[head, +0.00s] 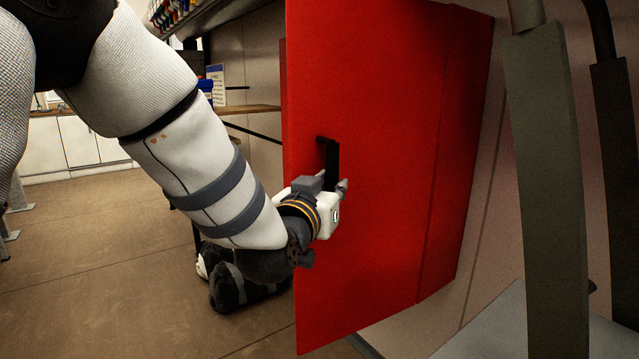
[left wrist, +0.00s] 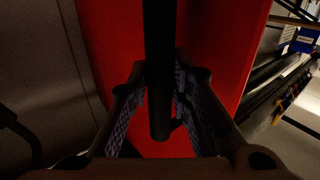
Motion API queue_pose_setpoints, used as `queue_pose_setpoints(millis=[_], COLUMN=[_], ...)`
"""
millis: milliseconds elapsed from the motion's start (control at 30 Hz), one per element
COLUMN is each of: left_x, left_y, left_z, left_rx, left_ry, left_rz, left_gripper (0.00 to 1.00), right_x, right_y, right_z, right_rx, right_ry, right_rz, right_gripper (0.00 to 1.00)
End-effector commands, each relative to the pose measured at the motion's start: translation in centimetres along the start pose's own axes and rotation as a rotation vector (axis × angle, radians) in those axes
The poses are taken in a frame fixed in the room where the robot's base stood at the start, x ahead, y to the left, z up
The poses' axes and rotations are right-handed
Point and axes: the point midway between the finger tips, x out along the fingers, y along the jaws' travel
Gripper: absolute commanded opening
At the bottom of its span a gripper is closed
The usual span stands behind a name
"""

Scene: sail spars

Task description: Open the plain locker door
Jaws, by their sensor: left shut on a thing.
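The plain red locker door (head: 390,110) fills the middle of the head view, with a black bar handle (head: 332,160) near its left edge. My left gripper (head: 338,188) is at the handle's lower end. In the left wrist view the dark handle bar (left wrist: 160,60) runs down between the two ridged finger pads of my left gripper (left wrist: 160,100), which is shut on it. The red door surface (left wrist: 115,50) lies behind the bar. The fingertips are partly hidden in the head view. My right gripper is not in view.
A black and grey bag-like thing (head: 240,288) lies on the brown floor (head: 110,270) left of the door. A wooden shelf (head: 240,109) is behind. Grey-green uprights (head: 548,190) stand close at the right. The floor at left is mostly clear.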

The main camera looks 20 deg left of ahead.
Motion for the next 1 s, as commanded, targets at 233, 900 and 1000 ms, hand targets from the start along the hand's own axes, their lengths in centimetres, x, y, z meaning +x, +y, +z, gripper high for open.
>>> queue_pose_setpoints(millis=[233, 900, 1000], left_x=[-1.2, -1.8, -1.8], left_y=[1.7, 2.9, 2.8], left_z=[-0.8, -0.8, -0.7], left_rx=[0.001, 0.000, 0.000], left_ry=[0.018, 0.018, 0.016], left_rz=[0.002, -0.001, -0.001], left_gripper=[0.00, 0.22, 0.43], right_x=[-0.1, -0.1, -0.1], right_y=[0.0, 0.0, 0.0], right_z=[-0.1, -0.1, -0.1], right_rx=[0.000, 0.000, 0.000], right_ry=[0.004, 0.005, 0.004], right_rz=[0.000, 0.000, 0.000], right_gripper=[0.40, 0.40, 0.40])
